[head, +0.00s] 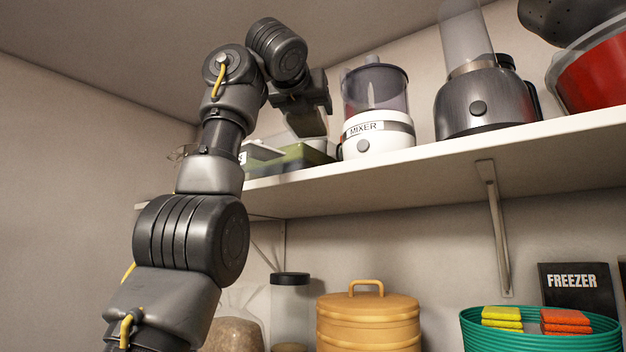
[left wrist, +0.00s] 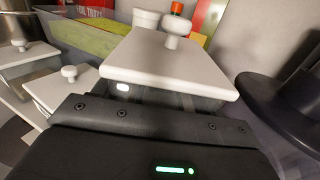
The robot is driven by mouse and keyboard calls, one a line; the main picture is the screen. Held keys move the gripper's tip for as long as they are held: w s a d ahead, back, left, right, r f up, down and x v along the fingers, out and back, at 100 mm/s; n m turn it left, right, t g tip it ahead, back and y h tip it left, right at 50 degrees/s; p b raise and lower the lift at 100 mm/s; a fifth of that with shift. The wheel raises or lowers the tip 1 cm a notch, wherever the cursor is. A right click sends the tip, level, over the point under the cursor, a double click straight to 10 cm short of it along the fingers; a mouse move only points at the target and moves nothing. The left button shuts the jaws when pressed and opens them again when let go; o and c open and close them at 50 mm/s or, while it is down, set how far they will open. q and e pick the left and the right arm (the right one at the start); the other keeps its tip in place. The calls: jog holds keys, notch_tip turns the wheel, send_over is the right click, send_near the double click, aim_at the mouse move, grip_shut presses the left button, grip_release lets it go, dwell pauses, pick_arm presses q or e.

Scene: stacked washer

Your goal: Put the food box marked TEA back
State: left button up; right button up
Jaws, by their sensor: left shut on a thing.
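My left gripper (head: 308,100) is over the left end of the upper shelf (head: 440,160), reaching up from the lower left. It is shut on a box with a flat white lid and round white knob, large in the left wrist view (left wrist: 165,62). The box's sides under the lid look dark and partly see-through. No TEA marking can be read on it, and the fingertips are hidden. In the head view my gripper and arm hide most of the held box. My right gripper is in neither view.
A green container (head: 305,156) and a white-lidded one (head: 262,152) sit at the shelf's left end. A mixer (head: 377,128) stands just right of them, then a kettle-like blender base (head: 485,100) and a red bowl (head: 600,80). A smaller white-lidded jar (left wrist: 66,84) is beside the held box.

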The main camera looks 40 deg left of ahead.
aim_at(310, 133)
pick_arm(q)
jog(key=shift+w+d+f, duration=0.1)
jog(key=shift+w+f, duration=0.2)
jog(key=f, duration=0.3)
jog(key=f+b, duration=0.1)
jog(key=shift+w+a+f, duration=0.2)
jog(key=shift+w+f, duration=0.15)
jog(key=shift+w, duration=0.05)
jog(key=shift+s+f, duration=0.25)
jog(key=shift+f, duration=0.2)
jog(key=shift+d+f+b, duration=0.1)
jog(key=shift+f+b, duration=0.25)
notch_tip(310, 133, down, 3)
jog(key=shift+f+b, duration=0.1)
jog(key=shift+b, duration=0.25)
jog(key=shift+w+f, duration=0.15)
jog(key=shift+w, duration=0.05)
jog(key=shift+s, duration=0.1)
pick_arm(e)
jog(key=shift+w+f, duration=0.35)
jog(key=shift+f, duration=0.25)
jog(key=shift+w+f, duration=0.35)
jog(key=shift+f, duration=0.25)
pick_arm(q)
jog(key=shift+s, duration=0.1)
